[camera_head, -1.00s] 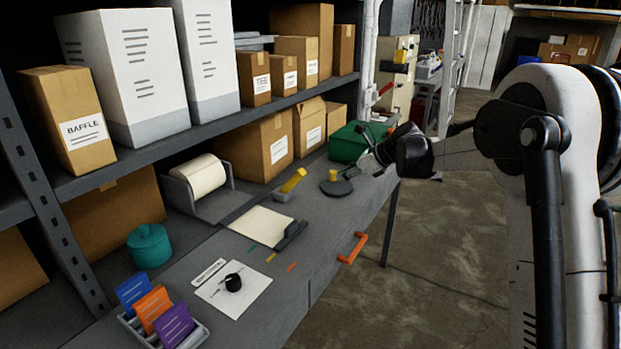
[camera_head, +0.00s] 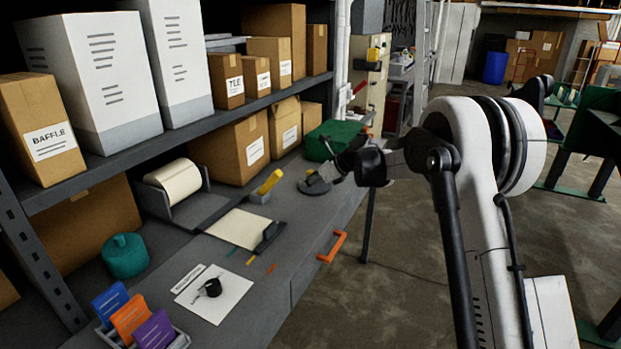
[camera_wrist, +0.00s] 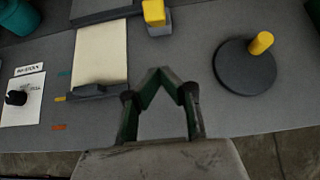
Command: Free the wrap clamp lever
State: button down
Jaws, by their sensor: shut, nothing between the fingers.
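A yellow lever (camera_head: 269,182) stands tilted on a small grey block (camera_head: 258,196) at the back of the bench; it looks like the wrap clamp lever. It also shows at the top of the wrist view (camera_wrist: 154,12). Left of it, a cream wrap sheet (camera_head: 238,229) lies flat with a dark bar (camera_head: 269,236) at its end. My gripper is shut and empty over the bench in the wrist view (camera_wrist: 158,76), its tips below the lever in the picture. In the head view its tips are hard to make out near the round dark base (camera_head: 313,187).
The round base carries a yellow post (camera_wrist: 261,42), right of my gripper in the wrist view. A wrap roll (camera_head: 173,182) sits in its holder at the back. A green box (camera_head: 335,138), cartons and an orange drawer handle (camera_head: 332,247) are nearby. The front bench edge is clear.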

aim_at(269, 185)
jog(key=w+a+p, duration=0.1)
jog(key=w+a, duration=0.2)
jog(key=a, duration=0.3)
jog(key=shift+w+a+f+p, duration=0.25)
jog(key=shift+a+f+p, duration=0.05)
jog(key=shift+f, duration=0.15)
